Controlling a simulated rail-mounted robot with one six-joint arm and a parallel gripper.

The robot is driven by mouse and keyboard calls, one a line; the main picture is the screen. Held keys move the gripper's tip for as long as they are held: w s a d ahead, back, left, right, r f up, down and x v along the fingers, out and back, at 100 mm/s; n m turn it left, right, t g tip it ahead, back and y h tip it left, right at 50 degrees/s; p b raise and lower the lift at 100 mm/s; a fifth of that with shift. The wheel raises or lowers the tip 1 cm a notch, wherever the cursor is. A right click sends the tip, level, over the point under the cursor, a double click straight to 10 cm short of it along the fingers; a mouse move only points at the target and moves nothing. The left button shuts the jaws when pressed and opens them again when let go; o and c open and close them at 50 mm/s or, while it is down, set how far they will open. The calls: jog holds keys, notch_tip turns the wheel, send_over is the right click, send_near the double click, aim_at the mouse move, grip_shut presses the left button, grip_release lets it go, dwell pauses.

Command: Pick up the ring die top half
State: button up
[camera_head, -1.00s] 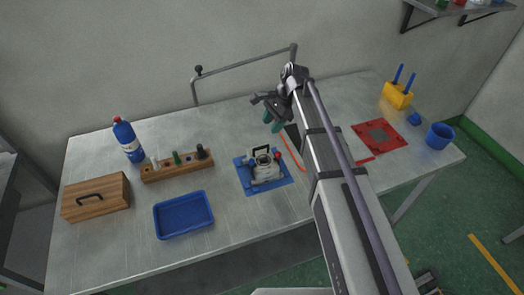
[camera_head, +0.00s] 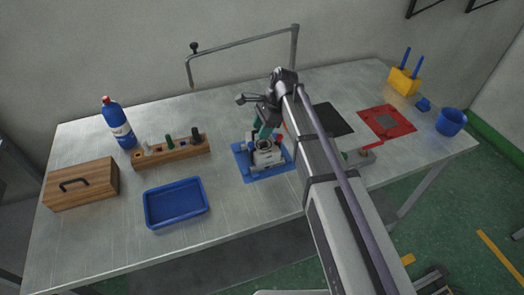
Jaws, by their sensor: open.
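The ring die (camera_head: 266,157), a grey metal block with a round opening on top, sits on a blue mat (camera_head: 245,172) near the middle of the table. Its top half cannot be told clearly from the rest at this size. My gripper (camera_head: 262,134), with green fingers, is open and points down right at the back of the die. The fingers overlap the die's far upper edge in this view, and I cannot tell whether they touch it. My gripper and wrist hide the die's back part and handle.
A blue tray (camera_head: 176,204), wooden box (camera_head: 82,184), tool rack (camera_head: 171,151) and blue bottle (camera_head: 119,123) stand left. The front middle table is clear.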

jog(key=shift+a+f, duration=0.2)
jog(key=shift+f, duration=0.5)
jog(key=shift+r, duration=0.25)
grip_shut()
dwell(0.6)
